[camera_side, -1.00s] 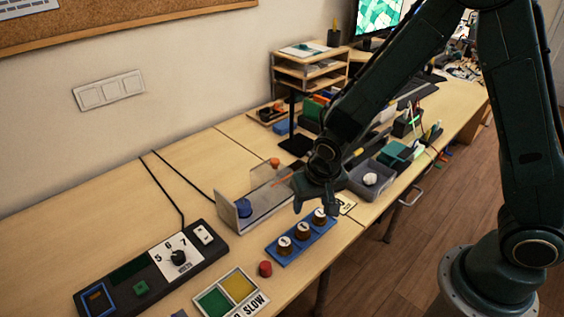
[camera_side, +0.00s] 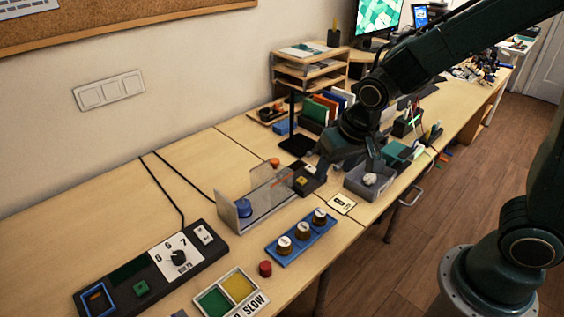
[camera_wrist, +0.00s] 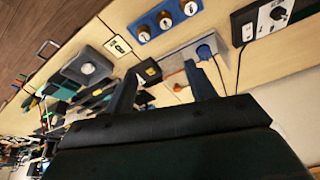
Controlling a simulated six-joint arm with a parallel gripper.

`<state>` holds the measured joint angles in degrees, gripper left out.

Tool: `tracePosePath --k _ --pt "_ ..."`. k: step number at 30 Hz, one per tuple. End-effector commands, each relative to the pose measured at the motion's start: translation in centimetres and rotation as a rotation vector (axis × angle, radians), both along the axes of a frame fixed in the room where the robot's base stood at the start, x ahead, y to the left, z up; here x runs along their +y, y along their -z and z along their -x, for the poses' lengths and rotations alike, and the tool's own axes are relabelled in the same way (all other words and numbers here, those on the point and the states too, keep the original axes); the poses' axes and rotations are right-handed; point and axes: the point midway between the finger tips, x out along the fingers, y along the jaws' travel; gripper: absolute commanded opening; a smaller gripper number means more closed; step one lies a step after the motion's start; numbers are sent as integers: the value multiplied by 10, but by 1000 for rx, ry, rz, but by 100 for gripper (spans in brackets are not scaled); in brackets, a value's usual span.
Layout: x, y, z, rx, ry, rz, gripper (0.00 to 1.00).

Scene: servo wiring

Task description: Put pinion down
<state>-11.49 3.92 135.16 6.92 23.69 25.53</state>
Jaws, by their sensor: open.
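My gripper (camera_side: 346,168) is open, with its fingers pointing down over the desk between the clear-walled fixture and the grey bin. In the wrist view its two fingers (camera_wrist: 161,72) are spread apart with nothing held between them. A small white round part, which may be the pinion (camera_side: 370,179), lies in the grey bin (camera_side: 358,190) just right of the gripper. The part also shows in the wrist view (camera_wrist: 87,68), left of the fingers and apart from them. I cannot tell its teeth at this size.
A dark block with a yellow top (camera_side: 309,180) stands close left of the gripper. The clear-walled fixture (camera_side: 262,203) holds a blue knob-like part. A blue rack (camera_side: 301,240) with several capped parts, a red cylinder (camera_side: 265,268) and a voltage box (camera_side: 150,270) lie nearer the front.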

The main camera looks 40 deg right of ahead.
Motion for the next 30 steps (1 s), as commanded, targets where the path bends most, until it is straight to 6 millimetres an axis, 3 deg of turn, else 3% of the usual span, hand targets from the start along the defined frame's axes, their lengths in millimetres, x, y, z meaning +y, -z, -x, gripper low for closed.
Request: tracePosePath --k 6,15,30 --pt "-12 -41 25 -37 -51 -3 55" --pt "-25 -83 67 -82 -132 7 55" --pt "-38 -124 143 -158 -265 57 55"
